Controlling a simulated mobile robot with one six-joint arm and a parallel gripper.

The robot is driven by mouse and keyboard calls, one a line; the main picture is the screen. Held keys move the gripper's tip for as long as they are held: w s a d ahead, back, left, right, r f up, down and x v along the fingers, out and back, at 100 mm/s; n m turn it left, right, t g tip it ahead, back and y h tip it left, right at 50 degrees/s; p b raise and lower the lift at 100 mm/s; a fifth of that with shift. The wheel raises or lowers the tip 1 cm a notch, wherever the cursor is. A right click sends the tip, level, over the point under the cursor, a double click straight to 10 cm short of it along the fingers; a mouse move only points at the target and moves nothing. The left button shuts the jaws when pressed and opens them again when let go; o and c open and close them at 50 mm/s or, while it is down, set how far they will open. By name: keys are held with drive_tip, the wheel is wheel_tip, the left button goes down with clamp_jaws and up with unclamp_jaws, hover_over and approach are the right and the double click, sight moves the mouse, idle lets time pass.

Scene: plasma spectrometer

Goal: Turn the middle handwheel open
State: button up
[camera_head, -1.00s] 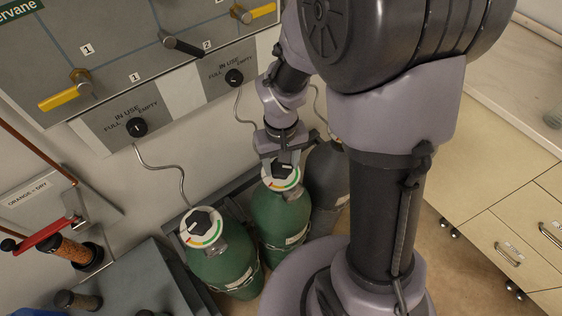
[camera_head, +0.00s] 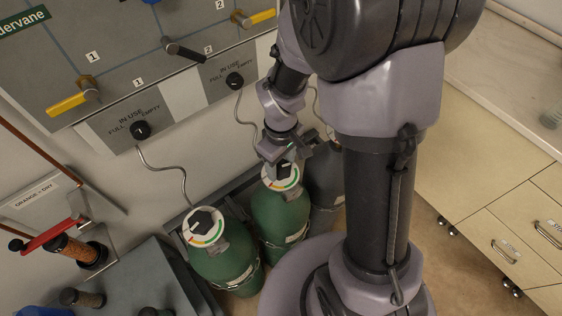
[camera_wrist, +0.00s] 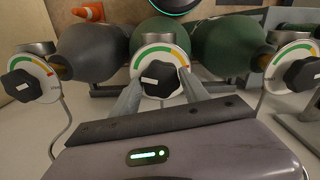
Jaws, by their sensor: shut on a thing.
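The middle handwheel (camera_wrist: 159,78) is a black lobed knob with a white mark, in front of a round white dial with a green, yellow and red arc. In the wrist view my gripper (camera_wrist: 160,84) has one finger on each side of it, shut on it. In the head view my gripper (camera_head: 279,158) comes down on the same handwheel (camera_head: 284,170) from above and partly hides it. It sits on top of the middle green cylinder (camera_head: 281,216).
A left green cylinder (camera_head: 225,264) has its own handwheel (camera_head: 201,220). A grey cylinder (camera_head: 325,180) stands to the right, partly behind my arm. The wall panel (camera_head: 130,55) with yellow levers rises behind. An orange cone (camera_wrist: 90,12) shows in the wrist view.

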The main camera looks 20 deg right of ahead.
sight(281, 168)
idle(0.4)
drive_tip(key=o, duration=1.4)
drive_tip(key=shift+c, duration=0.2)
wheel_tip(281, 168, up, 17)
drive_tip(key=p, duration=0.6)
drive_tip(key=shift+r, duration=0.2)
drive_tip(key=s+a+m+t+y+b, duration=0.1)
drive_tip(key=s+a+m+t+b, duration=0.1)
drive_tip(key=s+m+b, duration=0.3)
drive_tip(key=s+a+f+m+t+y+b, duration=0.1)
drive_tip(key=s+a+m+t+b, duration=0.1)
drive_tip(key=s+m+b, duration=0.3)
drive_tip(key=shift+s+t+b, duration=0.85)
drive_tip(key=shift+t+b, duration=0.05)
drive_tip(key=shift+b, duration=0.3)
